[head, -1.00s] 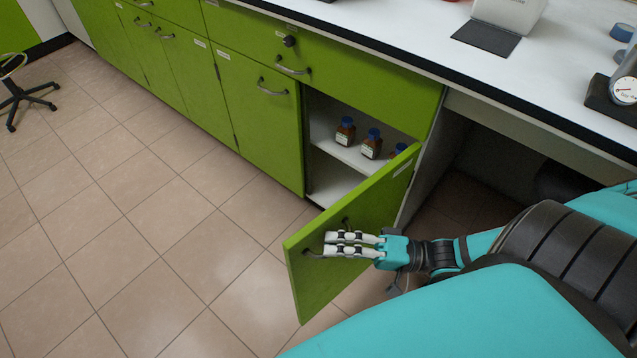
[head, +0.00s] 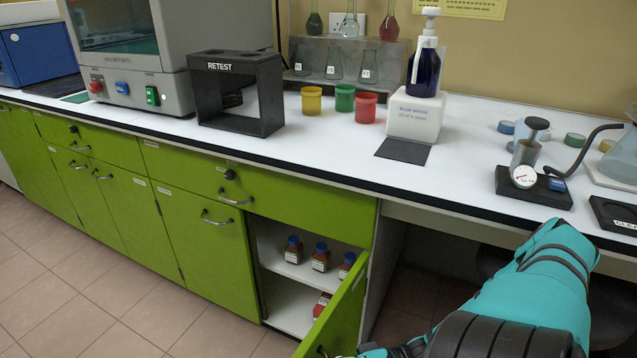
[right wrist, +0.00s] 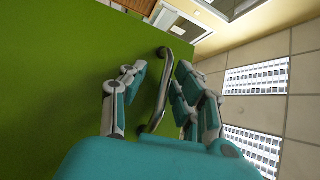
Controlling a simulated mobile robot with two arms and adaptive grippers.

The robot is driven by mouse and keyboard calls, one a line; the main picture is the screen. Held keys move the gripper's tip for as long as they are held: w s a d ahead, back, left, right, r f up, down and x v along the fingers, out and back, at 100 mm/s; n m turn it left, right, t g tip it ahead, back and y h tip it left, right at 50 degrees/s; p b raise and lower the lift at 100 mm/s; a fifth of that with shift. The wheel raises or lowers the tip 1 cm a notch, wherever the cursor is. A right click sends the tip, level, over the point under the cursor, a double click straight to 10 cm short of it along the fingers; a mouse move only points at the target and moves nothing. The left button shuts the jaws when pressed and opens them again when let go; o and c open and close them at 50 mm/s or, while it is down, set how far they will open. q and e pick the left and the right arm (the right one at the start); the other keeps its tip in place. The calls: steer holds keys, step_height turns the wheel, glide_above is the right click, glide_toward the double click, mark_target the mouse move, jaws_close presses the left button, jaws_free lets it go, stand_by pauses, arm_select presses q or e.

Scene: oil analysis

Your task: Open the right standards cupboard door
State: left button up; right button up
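The right standards cupboard door (head: 345,308) is green and stands swung well out from its cupboard. Its lower part is cut off by the bottom of the head view. In the right wrist view, the green door panel (right wrist: 50,80) fills the left side, with its curved metal handle (right wrist: 161,100) standing off it. My right gripper (right wrist: 160,70) has its fingers spread on both sides of the handle, with visible gaps; I cannot tell whether any finger touches it. In the head view this gripper is almost wholly below the frame. My left gripper is not in view.
Inside the cupboard, brown bottles with blue caps (head: 320,257) stand on a white shelf (head: 297,272), and a red-brown container (head: 321,304) is below. The white worktop (head: 330,160) above bears instruments and cups. Open knee space lies right of the cupboard; tiled floor (head: 130,325) is clear at left.

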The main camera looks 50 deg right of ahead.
steer(key=shift+r, duration=0.15)
steer(key=v, duration=1.2)
steer(key=shift+a, duration=0.1)
stand_by(0.4)
